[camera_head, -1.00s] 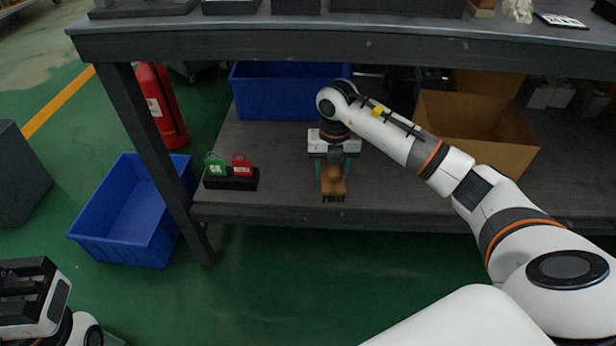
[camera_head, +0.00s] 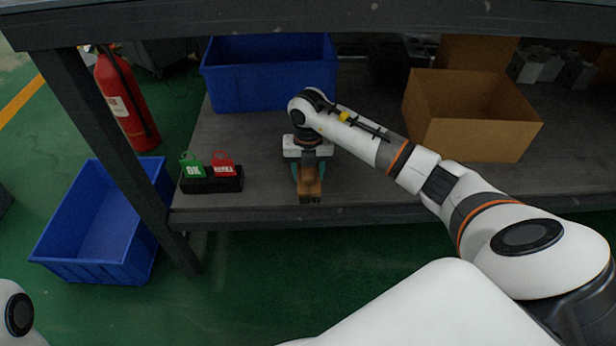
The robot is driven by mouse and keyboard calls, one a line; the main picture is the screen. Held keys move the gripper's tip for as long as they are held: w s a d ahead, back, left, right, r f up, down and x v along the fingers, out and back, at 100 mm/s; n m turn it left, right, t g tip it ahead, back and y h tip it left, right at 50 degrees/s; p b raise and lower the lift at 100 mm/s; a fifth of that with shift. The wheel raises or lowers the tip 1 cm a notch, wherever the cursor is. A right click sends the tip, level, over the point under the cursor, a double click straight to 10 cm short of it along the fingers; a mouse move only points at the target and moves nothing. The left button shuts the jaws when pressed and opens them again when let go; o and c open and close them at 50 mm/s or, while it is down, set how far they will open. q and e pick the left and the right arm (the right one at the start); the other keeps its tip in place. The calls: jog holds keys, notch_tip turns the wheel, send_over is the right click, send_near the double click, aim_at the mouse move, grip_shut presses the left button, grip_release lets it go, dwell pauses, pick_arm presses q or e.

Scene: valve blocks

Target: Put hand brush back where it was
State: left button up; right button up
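The brown hand brush (camera_head: 310,188) is at the front part of the dark lower shelf (camera_head: 370,188), its dark bristles toward the front edge. My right gripper (camera_head: 309,172) is over the brush, with teal fingers close along both its sides; it looks shut on it. The upper part of the brush is hidden by the gripper, and I cannot tell whether the brush touches the shelf. My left gripper is out of view; only a white piece of my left arm shows at the lower left.
A black holder (camera_head: 213,184) with green and red tags stands left of the brush. A blue bin (camera_head: 270,85) is behind, and a cardboard box (camera_head: 475,140) is to the right. Another blue bin (camera_head: 100,265) and a fire extinguisher (camera_head: 125,100) are left of the table leg (camera_head: 120,150).

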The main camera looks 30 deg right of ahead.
jog(key=shift+f, duration=0.3)
jog(key=shift+r, duration=0.1)
jog(key=o, duration=0.9)
